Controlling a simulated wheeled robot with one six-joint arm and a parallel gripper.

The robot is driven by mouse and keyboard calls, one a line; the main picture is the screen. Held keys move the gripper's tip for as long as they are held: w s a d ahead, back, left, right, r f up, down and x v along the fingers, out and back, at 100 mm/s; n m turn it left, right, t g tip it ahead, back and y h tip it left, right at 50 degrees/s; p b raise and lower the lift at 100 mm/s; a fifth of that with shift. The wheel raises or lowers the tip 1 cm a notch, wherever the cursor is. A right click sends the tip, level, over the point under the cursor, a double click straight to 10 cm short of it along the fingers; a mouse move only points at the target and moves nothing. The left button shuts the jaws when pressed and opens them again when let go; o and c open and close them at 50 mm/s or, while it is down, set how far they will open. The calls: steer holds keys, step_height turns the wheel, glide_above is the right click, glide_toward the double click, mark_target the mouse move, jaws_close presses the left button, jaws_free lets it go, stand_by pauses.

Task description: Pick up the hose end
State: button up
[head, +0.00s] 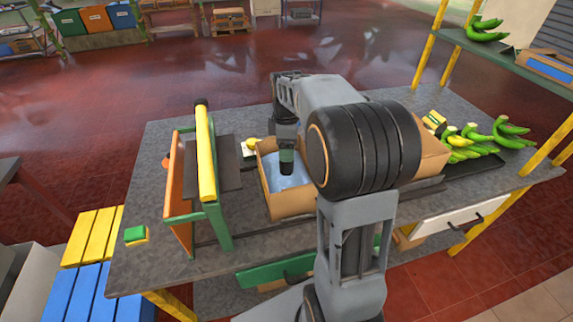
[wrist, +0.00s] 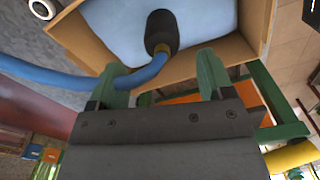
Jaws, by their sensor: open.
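The hose end is a black cylindrical nozzle (wrist: 162,32) on a blue hose (wrist: 45,75), seen at the top middle of the wrist view. It shows against the pale blue inside of a cardboard box (wrist: 90,42). My gripper (wrist: 162,78) is open, its two green fingers apart. The nozzle shows beyond the fingertips, between their lines. In the head view my gripper (head: 286,157) points down over the open box (head: 291,206). The hose is not clear there.
A green and orange frame with a yellow bar (head: 206,150) stands close left of the box on the grey table (head: 150,180). Bananas (head: 470,140) lie at the right. A green and yellow block (head: 136,235) sits at the front left corner. The table's left part is mostly clear.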

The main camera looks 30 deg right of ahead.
mark_target(287, 165)
steer(key=shift+s+f+p, duration=0.15)
steer(key=shift+f+p, duration=0.2)
steer(key=shift+f, duration=2.9)
steer(key=shift+c, duration=0.5)
steer(key=c, duration=1.1)
steer(key=shift+c, duration=0.2)
